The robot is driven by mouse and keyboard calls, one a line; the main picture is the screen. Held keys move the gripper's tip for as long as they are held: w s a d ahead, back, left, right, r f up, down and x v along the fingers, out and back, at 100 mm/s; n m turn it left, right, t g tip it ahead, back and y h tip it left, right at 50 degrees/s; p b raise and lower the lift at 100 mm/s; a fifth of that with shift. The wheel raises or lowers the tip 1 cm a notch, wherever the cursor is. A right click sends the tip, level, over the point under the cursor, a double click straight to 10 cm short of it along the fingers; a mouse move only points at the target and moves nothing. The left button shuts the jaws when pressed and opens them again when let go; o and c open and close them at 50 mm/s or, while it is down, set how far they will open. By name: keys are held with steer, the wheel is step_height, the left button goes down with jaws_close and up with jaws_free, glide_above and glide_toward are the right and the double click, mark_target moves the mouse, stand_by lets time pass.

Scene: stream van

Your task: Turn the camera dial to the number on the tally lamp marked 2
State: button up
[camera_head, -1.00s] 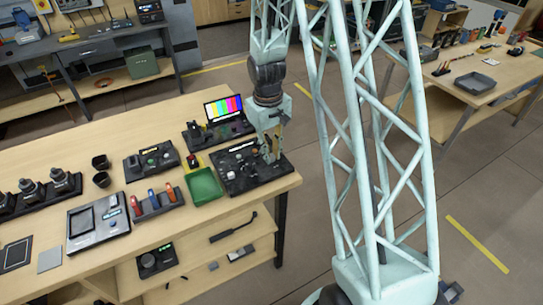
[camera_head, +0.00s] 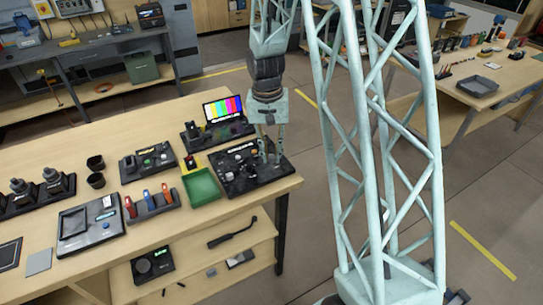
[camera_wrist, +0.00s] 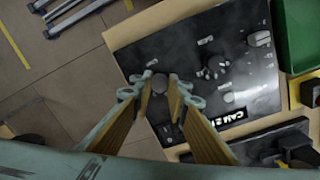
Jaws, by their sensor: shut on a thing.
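The black camera control panel (camera_head: 235,182) lies at the right end of the wooden bench. It also shows in the wrist view (camera_wrist: 220,50), with a white label (camera_wrist: 229,117) that seems to read CAM 2. My gripper (camera_head: 270,157) points down at the panel's right side. In the wrist view my gripper (camera_wrist: 160,92) has its two fingers on either side of a round grey dial (camera_wrist: 159,81), shut on it. The dial's pointer and numbers cannot be read. I cannot make out which small lamp is marked 2, or its number.
A screen with colour bars (camera_head: 223,110) stands behind. A slotted holder with coloured handles (camera_head: 152,207) is further left. The bench's right edge is close to the panel.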

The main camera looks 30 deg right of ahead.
mark_target(270, 157)
stand_by(0.4)
steer(key=o, duration=0.8)
steer(key=shift+o, duration=0.2)
steer(key=shift+r, duration=0.1)
step_height(270, 157, up, 12)
steer(key=shift+w+a, duration=0.15)
steer(key=shift+a, duration=0.1)
stand_by(0.5)
stand_by(0.4)
